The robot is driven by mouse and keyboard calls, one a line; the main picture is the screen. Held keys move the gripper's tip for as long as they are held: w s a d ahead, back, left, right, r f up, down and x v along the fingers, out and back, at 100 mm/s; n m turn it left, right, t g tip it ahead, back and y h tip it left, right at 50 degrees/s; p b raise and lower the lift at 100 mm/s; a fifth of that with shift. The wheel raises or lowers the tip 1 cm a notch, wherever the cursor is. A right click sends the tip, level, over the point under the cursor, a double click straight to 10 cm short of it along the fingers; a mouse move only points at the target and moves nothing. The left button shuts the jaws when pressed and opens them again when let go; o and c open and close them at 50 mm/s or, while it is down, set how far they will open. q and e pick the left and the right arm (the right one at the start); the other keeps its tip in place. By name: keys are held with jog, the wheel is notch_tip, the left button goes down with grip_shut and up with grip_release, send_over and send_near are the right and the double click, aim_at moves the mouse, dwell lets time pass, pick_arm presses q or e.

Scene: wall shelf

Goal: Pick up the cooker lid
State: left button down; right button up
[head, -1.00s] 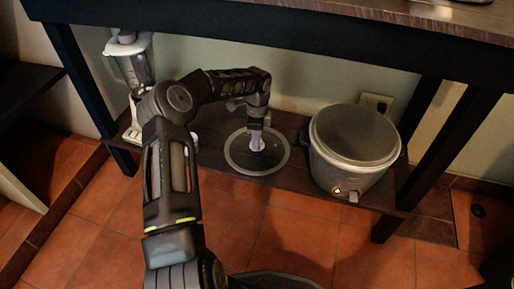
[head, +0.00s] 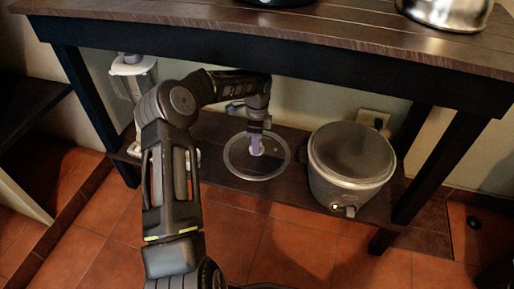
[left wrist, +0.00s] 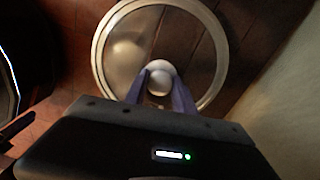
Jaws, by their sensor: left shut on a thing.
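The cooker lid (head: 240,165) is a round glass disc with a pale metal rim and a knob at its centre. It is at the lower shelf, left of the cooker; I cannot tell whether it touches the board. My left gripper (head: 256,150) reaches down from above and is shut on the lid's knob. In the left wrist view the two purple fingers (left wrist: 160,88) press on either side of the round knob, and the lid's rim (left wrist: 222,50) shows around them. My right gripper is not in view.
The lower shelf (head: 290,190) lies under a dark table (head: 300,45), whose edge is close above my arm. A blender (head: 134,78) stands at the left of the shelf. Table legs stand at left and right. A shiny metal pot (head: 446,10) sits on the tabletop. The tiled floor in front is clear.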

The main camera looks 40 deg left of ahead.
pick_arm(q)
jog(key=s+d+p, duration=0.2)
jog(key=s+d, duration=0.1)
jog(key=s, duration=0.6)
jog(key=s+d+p, duration=0.2)
jog(key=s+d, duration=0.1)
jog(key=s, duration=0.6)
jog(key=shift+s+d, duration=0.15)
jog(key=shift+d, duration=0.1)
